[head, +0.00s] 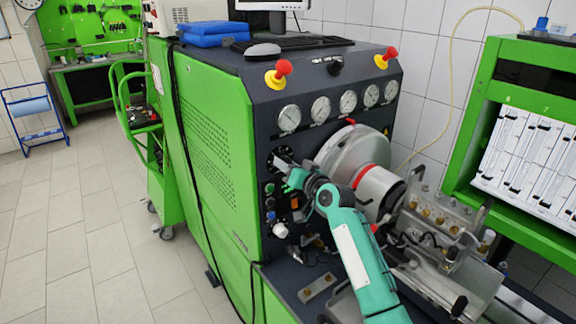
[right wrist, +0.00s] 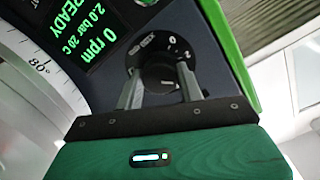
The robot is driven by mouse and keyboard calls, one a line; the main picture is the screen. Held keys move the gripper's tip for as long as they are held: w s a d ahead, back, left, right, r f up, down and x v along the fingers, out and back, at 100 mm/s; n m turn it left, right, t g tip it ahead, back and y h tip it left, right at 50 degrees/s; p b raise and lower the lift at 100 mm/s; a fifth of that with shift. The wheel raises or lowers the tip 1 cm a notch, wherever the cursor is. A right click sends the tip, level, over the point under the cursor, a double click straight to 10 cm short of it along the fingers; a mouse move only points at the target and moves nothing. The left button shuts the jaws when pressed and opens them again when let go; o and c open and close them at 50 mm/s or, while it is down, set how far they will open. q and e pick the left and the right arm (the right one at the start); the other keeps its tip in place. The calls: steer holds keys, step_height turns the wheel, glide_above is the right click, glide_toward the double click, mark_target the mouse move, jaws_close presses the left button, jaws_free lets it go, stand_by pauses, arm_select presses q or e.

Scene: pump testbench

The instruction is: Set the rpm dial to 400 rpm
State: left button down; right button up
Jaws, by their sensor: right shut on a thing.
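The black rpm dial (right wrist: 166,72) is on the dark panel in the right wrist view, with a "0" marking beside it. A finger of my right gripper (right wrist: 160,84) stands on each side of its knob, and the gripper is shut on it. The display (right wrist: 90,35) beside the dial reads "READY", "2.0 bar 20 C" and "0 rpm" in green. My left gripper is in neither view.
Below the dial are several buttons and a white knob (head: 280,230). Round gauges (head: 320,108) and two red emergency knobs (head: 283,68) are above.

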steer(key=shift+m, duration=0.6)
steer(key=shift+f, duration=0.1)
steer(key=o, duration=1)
steer(key=b+v, duration=0.4)
steer(key=v, duration=1)
